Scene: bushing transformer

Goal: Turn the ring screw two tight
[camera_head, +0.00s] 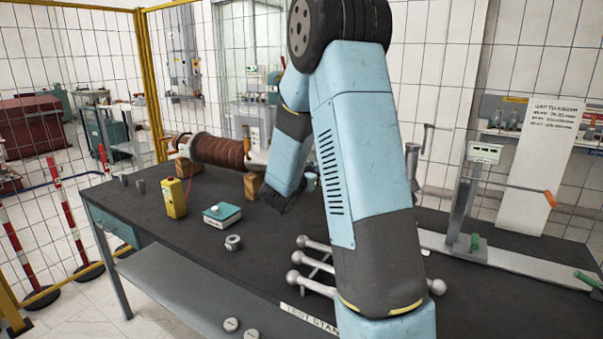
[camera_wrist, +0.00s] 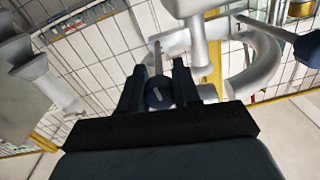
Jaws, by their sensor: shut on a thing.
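The brown ribbed bushing (camera_head: 222,152) lies on wooden blocks on the dark table in the head view. My arm covers its right end, and my gripper is mostly hidden there. In the wrist view, my gripper (camera_wrist: 158,78) is shut on a dark, round-headed piece (camera_wrist: 158,96), which I take to be ring screw two. It sits between both fingers, with a thin grey shank (camera_wrist: 157,58) beyond it. The shank reaches toward a pale metal fitting (camera_wrist: 182,42). I cannot tell how far the screw is seated.
A curved grey metal part (camera_wrist: 255,68) stands close right of the fingers. On the table are a yellow box (camera_head: 173,198), a teal-topped box (camera_head: 221,214), a nut (camera_head: 233,242) and ball-ended rods (camera_head: 316,262). A measuring stand (camera_head: 470,205) stands at the right.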

